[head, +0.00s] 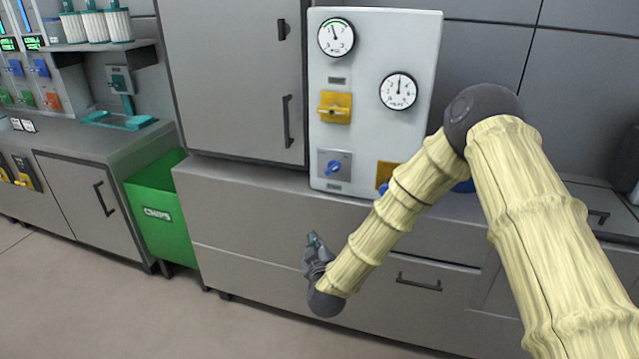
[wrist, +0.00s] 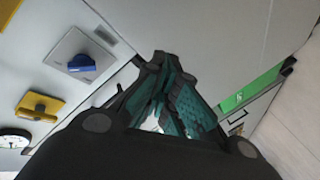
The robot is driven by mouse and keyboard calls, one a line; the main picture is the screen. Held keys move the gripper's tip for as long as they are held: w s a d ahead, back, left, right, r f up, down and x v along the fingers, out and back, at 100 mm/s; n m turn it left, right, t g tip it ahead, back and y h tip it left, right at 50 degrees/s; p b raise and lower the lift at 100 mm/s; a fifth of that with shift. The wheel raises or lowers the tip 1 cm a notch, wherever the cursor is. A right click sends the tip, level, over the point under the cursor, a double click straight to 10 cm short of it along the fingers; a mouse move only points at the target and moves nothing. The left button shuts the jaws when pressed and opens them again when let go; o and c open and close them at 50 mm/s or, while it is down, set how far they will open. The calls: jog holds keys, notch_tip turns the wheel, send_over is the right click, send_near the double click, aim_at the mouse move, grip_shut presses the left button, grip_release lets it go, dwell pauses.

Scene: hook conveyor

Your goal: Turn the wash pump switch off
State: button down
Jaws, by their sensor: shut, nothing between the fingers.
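A light panel (head: 365,50) stands on the counter and carries several switches and two round gauges. A blue rotary switch (head: 334,167) on a grey plate sits at its lower left; it also shows in the wrist view (wrist: 82,63). A yellow switch (head: 334,107) sits above it, and another yellow switch (head: 386,174) is partly hidden behind my arm. The labels are too small to read, so I cannot tell which is the wash pump switch. My gripper (head: 313,240) is shut and empty, below the panel in front of the drawers. Its teal fingers (wrist: 175,100) show in the wrist view.
A green bin (head: 160,208) marked CHIPS stands to the left. A tall grey cabinet (head: 235,80) rises left of the panel. Drawers with bar handles (head: 419,285) lie below the counter. The floor (head: 110,300) in front is clear.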

aim_at(333, 168)
jog(key=w+a+r+t+h, duration=0.1)
jog(key=w+r+t, duration=0.1)
jog(key=r, duration=0.5)
jog(key=w+a+r+t+h+b, duration=0.1)
jog(key=w+r+t+h, duration=0.1)
jog(key=w+r, duration=0.3)
notch_tip(333, 168, up, 4)
jog(key=shift+w+a+f+t+b, duration=0.15)
jog(key=shift+w+f+t+b, duration=0.05)
jog(key=shift+w+t+b, duration=0.1)
jog(key=x, duration=0.6)
jog(key=p+x, duration=0.1)
jog(key=x, duration=0.3)
jog(key=shift+f, duration=0.3)
jog(key=shift+s+d+f, duration=0.25)
jog(key=shift+d+f, duration=0.4)
jog(key=shift+d, duration=0.05)
jog(key=shift+s+d+f, duration=0.25)
jog(key=shift+d+f, duration=0.4)
jog(key=shift+r+n+p, duration=0.1)
jog(key=shift+n+p, duration=0.3)
jog(key=shift+p, duration=0.15)
jog(key=shift+n, duration=0.3)
